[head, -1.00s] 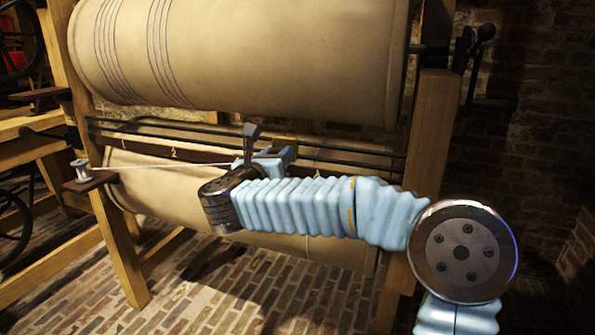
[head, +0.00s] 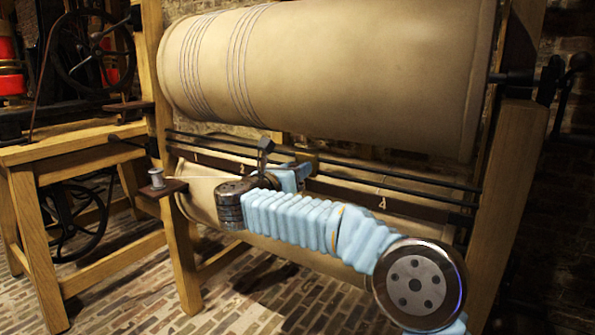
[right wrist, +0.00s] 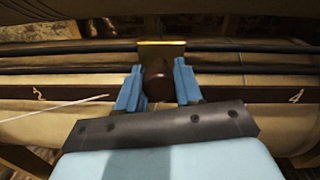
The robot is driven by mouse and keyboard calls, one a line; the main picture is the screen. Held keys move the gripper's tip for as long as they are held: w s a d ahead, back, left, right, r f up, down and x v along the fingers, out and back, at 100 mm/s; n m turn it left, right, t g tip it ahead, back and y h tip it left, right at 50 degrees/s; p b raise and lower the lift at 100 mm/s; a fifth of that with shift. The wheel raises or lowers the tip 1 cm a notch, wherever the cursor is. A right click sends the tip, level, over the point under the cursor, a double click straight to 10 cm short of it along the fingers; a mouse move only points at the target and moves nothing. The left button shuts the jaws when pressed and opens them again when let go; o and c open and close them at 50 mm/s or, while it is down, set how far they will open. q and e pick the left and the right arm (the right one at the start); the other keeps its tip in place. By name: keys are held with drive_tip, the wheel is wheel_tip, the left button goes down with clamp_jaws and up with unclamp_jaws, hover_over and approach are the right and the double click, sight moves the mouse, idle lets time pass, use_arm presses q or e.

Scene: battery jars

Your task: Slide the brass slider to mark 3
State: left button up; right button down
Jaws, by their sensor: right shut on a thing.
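My right gripper (head: 296,174) is at the rails of the wooden frame. In the right wrist view, the gripper's blue fingers (right wrist: 158,88) are shut on a dark brown knob (right wrist: 157,80). Behind the knob is the brass plate of the brass slider (right wrist: 161,48), which sits on the dark rails. Mark 2 (head: 241,168) is left of the gripper and mark 4 (head: 382,203) is farther off to the right. The slider is roughly midway between them; mark 3 is hidden. My left gripper is not in view.
Two dark rails (head: 420,176) run between the large tan rollers (head: 350,75). A spool (head: 156,178) on a small shelf holds a white thread stretching right towards the gripper. A wooden stand with wheels (head: 95,160) is at the left. The right post (head: 508,190) stands beyond mark 4.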

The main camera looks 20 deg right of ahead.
drive_tip(key=c, duration=0.7)
unclamp_jaws()
drive_tip(key=shift+c, duration=0.2)
drive_tip(key=b+v, duration=0.2)
drive_tip(key=v, duration=1.1)
drive_tip(key=shift+s+a, duration=0.3)
